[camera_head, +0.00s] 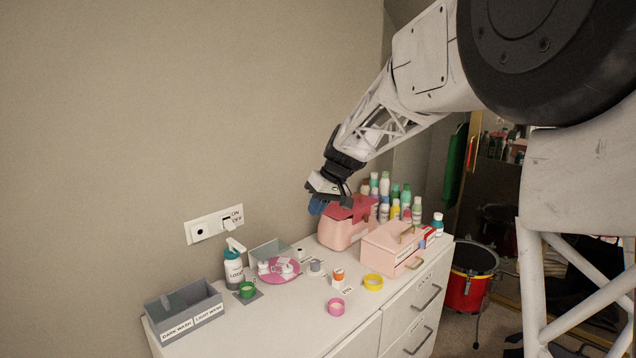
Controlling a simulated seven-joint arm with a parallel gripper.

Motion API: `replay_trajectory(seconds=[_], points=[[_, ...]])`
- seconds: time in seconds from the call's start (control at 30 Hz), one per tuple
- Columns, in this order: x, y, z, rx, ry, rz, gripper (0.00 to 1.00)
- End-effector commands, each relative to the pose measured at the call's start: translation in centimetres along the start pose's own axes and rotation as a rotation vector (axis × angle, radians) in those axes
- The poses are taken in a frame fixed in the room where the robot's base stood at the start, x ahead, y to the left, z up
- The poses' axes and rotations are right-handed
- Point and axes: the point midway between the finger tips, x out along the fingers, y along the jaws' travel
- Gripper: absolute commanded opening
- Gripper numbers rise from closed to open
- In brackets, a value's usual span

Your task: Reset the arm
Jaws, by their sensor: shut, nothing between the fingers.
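My white arm (425,60) reaches in from the upper right. My gripper (317,206) hangs over the back of the white dresser (352,334), close to the wall. I cannot tell whether the gripper touches that piece.
A pink box (391,246) and several bottles (395,196) crowd the dresser's right. A wall switch (214,225) is behind. A red drum (470,280) stands on the floor.

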Motion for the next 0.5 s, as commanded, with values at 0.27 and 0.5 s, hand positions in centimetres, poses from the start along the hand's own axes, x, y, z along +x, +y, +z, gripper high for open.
replay_trajectory(seconds=[0.27, 0.5], points=[[-3.8, -1.7, 7.2, 0.084, -0.007, 0.073, 0.0], [-6.1, -3.1, 13.6, 0.157, -0.011, 0.138, 0.0]])
